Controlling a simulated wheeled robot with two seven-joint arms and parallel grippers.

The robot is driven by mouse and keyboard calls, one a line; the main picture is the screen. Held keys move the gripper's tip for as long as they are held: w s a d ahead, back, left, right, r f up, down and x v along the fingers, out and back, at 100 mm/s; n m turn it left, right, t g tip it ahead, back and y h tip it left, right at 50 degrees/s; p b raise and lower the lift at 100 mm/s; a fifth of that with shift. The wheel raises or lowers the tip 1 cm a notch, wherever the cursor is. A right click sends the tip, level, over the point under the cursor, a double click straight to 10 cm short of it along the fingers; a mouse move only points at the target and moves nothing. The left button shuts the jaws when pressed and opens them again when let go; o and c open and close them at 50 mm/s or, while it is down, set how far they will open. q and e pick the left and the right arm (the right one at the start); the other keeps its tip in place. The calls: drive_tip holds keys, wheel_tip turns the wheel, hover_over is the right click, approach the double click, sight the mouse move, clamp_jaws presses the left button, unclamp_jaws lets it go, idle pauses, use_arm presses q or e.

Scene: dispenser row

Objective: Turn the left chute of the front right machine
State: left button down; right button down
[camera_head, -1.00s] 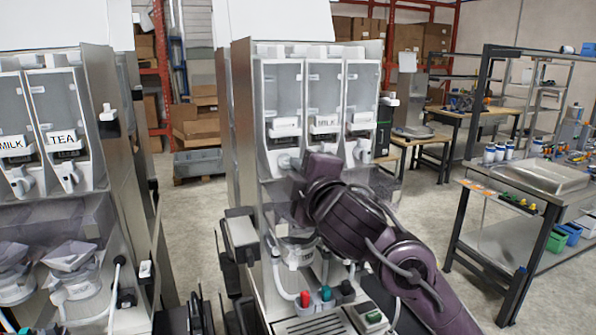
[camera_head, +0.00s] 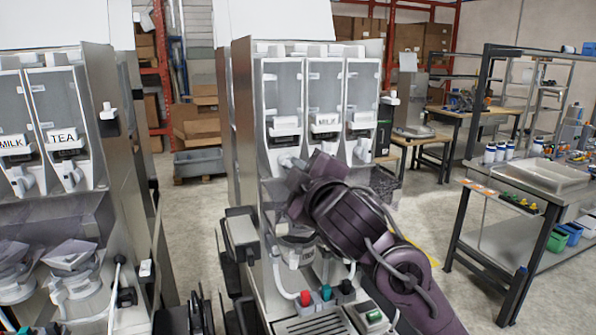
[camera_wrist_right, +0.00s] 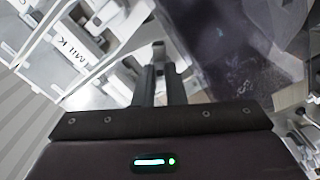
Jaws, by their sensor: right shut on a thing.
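The front right machine (camera_head: 240,150) stands in the middle of the head view, with three clear canisters side by side. Its left chute (camera_head: 287,160) is a white spout below the left canister, partly hidden by my gripper. My right gripper (camera_head: 299,165) comes in from the lower right and is at this chute. In the right wrist view the two dark fingers (camera_wrist_right: 160,82) are shut on the pale chute end (camera_wrist_right: 158,48). The middle canister bears a MILK label (camera_head: 326,120), which also shows in the wrist view (camera_wrist_right: 76,45). My left gripper is not in view.
Another machine with MILK and TEA canisters (camera_head: 63,135) stands at the left. Translucent hoppers and a white jug (camera_head: 298,255) sit below my right arm. Red, teal and black knobs (camera_head: 326,292) are at the machine's front. A workbench (camera_head: 545,180) stands at the right.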

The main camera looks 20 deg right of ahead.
drive_tip(key=c, duration=1.5)
unclamp_jaws()
drive_tip(key=s, duration=0.7)
drive_tip(key=shift+s+d, duration=0.1)
drive_tip(key=shift+s, duration=0.3)
drive_tip(key=shift+f, duration=0.1)
